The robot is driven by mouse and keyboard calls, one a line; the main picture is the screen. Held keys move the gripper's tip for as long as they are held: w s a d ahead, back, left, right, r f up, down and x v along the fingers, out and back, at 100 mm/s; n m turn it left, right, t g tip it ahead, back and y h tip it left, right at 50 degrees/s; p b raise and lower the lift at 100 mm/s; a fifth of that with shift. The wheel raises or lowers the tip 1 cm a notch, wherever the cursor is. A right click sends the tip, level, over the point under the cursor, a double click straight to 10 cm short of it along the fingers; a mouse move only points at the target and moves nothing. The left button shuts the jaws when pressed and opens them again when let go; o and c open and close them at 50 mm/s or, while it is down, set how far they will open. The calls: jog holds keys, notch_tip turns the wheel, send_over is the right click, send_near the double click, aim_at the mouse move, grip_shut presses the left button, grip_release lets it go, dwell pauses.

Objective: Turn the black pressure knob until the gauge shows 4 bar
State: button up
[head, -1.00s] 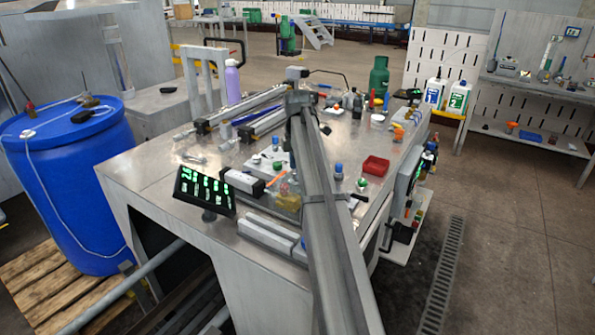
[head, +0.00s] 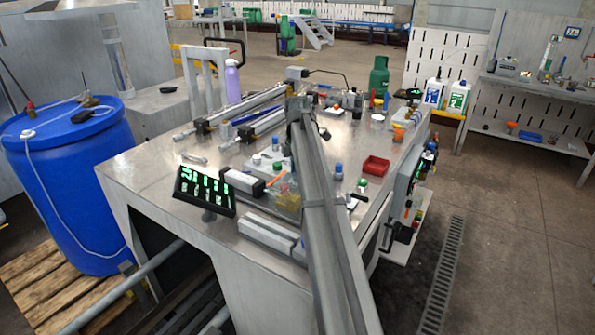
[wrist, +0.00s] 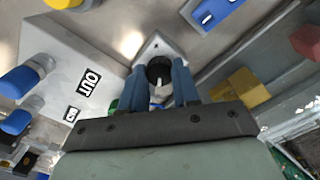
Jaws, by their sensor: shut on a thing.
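In the wrist view, the black pressure knob (wrist: 159,71) with a pale pointer mark sits on a light grey plate, between the two blue fingertips of my gripper (wrist: 161,80). My gripper is shut on the knob, one finger on each side. In the head view my arm reaches over the bench and hides the gripper and the knob. I cannot make out the gauge or its reading in either view.
A tilted black display (head: 206,191) with green digits stands at the bench's front left. A red tray (head: 375,166) and small bottles stand right of my arm. In the wrist view, an OUT label (wrist: 90,82), blue fittings (wrist: 20,82) and a yellow block (wrist: 240,88) surround the knob.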

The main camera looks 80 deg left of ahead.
grip_shut()
jog(key=m, duration=0.5)
jog(key=shift+m, duration=2.4)
jog(key=o, duration=0.8)
grip_release()
jog(key=shift+o, duration=0.2)
